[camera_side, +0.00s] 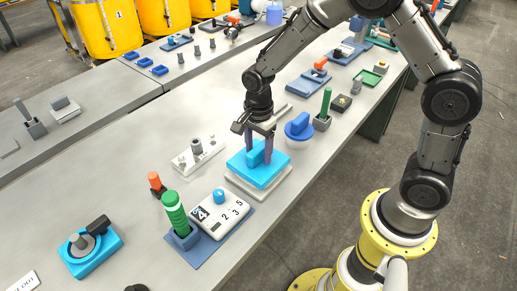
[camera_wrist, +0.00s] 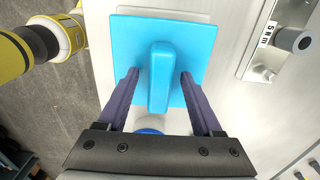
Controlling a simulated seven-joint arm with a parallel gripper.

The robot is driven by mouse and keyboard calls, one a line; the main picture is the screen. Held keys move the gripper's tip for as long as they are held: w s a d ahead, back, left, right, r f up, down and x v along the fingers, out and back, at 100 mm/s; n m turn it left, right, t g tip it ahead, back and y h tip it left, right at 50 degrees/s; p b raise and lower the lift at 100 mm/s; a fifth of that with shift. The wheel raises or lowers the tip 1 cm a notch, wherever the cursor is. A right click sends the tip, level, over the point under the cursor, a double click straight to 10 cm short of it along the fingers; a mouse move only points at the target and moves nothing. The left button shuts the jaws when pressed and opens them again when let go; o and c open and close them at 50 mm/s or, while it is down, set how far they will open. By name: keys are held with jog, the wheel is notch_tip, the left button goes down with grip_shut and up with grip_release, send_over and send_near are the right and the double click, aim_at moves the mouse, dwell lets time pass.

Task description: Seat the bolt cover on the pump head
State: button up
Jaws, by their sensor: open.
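A bright blue square cover (camera_side: 244,172) with a raised bar handle lies flat on a white slab (camera_side: 238,185), right of the middle of the table; I take it for the bolt cover. In the wrist view the cover (camera_wrist: 133,40) shows from above, with its handle (camera_wrist: 160,80) upright in the middle. My gripper (camera_side: 259,153) is open, pointing down over the cover. In the wrist view its purple fingers (camera_wrist: 159,76) stand on both sides of the handle, with gaps. I cannot tell for sure which part is the pump head; the cover hides most of the slab.
A blue round knob (camera_side: 299,127) stands close behind the cover. A white plate with a grey post (camera_side: 197,147) is to its left. A numbered white dial panel (camera_side: 222,213) and a green-handled piece (camera_side: 176,213) stand in front.

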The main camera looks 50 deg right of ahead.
notch_tip(320, 180, up, 14)
dwell(0.6)
notch_tip(320, 180, up, 6)
jog(key=t, duration=0.2)
send_over(259, 148)
jog(key=s+d, duration=0.1)
jog(key=s, duration=0.1)
jog(key=s+d+r+n+t, duration=0.25)
jog(key=s+r, duration=0.25)
jog(key=s, duration=0.4)
jog(key=s+f+n+t, duration=0.1)
jog(key=s+f+n, duration=0.3)
jog(key=s+n, duration=0.6)
jog(key=n, duration=0.5)
jog(key=shift+s+d+f, duration=0.2)
jog(key=shift+d, duration=0.05)
jog(key=shift+n, duration=0.25)
